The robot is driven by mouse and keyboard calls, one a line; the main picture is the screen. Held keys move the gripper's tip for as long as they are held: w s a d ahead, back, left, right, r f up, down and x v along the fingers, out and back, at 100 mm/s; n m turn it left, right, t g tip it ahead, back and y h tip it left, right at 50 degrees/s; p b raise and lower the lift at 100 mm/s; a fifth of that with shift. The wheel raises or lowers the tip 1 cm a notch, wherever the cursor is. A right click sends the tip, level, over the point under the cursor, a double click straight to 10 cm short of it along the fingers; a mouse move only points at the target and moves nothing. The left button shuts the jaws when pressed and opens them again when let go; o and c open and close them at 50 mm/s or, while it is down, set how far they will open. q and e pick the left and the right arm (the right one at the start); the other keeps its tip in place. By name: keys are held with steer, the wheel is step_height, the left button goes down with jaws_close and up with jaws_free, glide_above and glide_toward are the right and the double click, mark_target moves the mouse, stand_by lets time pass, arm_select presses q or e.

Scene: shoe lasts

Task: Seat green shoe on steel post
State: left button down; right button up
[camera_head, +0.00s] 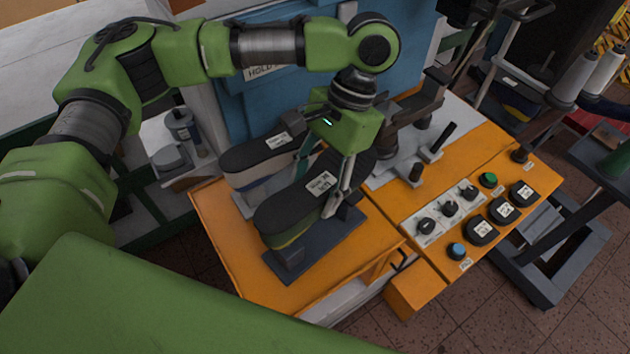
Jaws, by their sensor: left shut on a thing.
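The green shoe (286,241) is sole-up on the orange bench, its black sole carrying a white label and its olive-green side showing below. My left gripper (322,181) comes down from above and is shut on this shoe, one finger on each side near its far end. The shoe is above a dark grey stand (335,238); whether it touches the stand is hidden. I cannot make out a steel post under the shoe. A second shoe (248,177), also black-soled but with a pale side, is just behind and left. My right gripper is not in view.
The orange bench (228,248) has free room at its front left. On the right, a control panel carries several knobs and buttons (449,208). Dark upright pins (443,139) stand on a grey plate behind it. A blue machine housing (250,100) rises behind the shoes.

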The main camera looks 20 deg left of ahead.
arm_select(q)
steer(key=shift+f, duration=1.95)
steer(key=shift+f, duration=0.2)
steer(key=c, duration=0.9)
jaws_free()
steer(key=v, duration=1.2)
